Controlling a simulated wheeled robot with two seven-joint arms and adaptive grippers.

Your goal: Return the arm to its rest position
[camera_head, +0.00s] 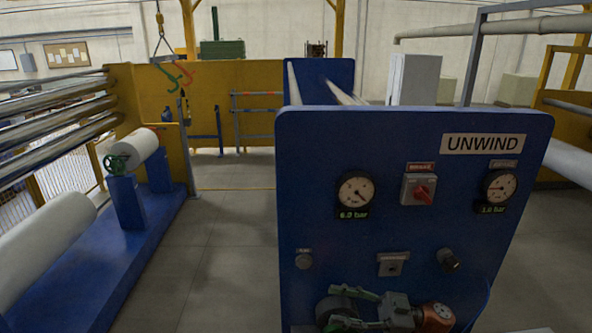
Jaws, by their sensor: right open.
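My right gripper (340,308) shows at the bottom of the head view, in front of the lower part of the blue UNWIND panel (320,150). Its green and grey fingers point left and stand open. A dark round part shows at the fingers; I cannot tell whether it touches them or belongs to the panel. My right wrist, with a red-orange joint, lies to the right of the fingers. The rest of that arm is mostly below the picture. My left gripper is not in view.
The panel carries a left gauge (355,192) reading 6.0 bar, a right gauge (499,186) reading about 1.0 bar, a red switch (423,193) and a black knob (448,259). At left, white rolls (140,148) sit by a blue base. The floor (232,235) between is clear.

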